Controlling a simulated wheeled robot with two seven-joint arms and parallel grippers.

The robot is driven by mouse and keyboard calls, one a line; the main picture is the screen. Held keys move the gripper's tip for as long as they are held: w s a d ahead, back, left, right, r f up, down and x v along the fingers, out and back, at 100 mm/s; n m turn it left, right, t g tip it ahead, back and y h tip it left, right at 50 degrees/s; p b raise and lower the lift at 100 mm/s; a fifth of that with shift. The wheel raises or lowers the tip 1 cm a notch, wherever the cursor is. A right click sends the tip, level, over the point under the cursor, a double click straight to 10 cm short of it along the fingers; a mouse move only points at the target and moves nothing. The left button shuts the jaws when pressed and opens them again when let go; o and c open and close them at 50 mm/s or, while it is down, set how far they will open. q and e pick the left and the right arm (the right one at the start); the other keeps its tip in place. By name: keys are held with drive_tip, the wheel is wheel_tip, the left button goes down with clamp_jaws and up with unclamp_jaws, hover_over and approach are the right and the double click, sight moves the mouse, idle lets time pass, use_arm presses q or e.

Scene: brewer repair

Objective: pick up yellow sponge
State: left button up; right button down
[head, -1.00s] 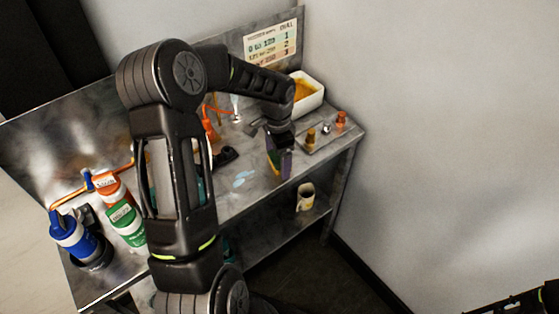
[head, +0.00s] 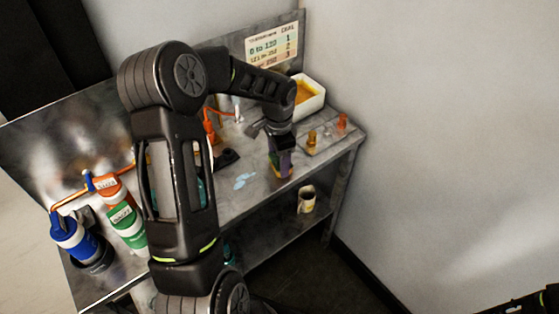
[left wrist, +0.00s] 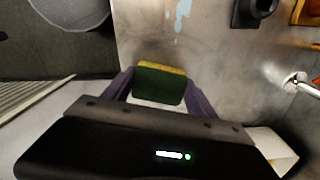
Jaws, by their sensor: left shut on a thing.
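The yellow sponge is a small block with a dark green pad face and a yellow edge. In the left wrist view the sponge (left wrist: 158,85) sits between my two purple-grey fingers, its green face toward the camera. My left gripper (head: 281,166) is shut on it, low over the front part of the metal bench in the head view. Whether the sponge touches the bench top is hard to tell. Only a dark part of my right arm shows at the bottom right of the head view; its fingers are not seen.
A white tub with orange contents (head: 309,97) stands at the bench's back right, with small amber (head: 311,139) and orange (head: 342,123) pieces before it. A mug (head: 307,201) is on the lower shelf.

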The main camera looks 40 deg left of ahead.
use_arm(q)
wheel_tip(320, 180, up, 10)
drive_tip(key=b, duration=0.2)
drive_tip(key=shift+f, duration=0.1)
idle(0.5)
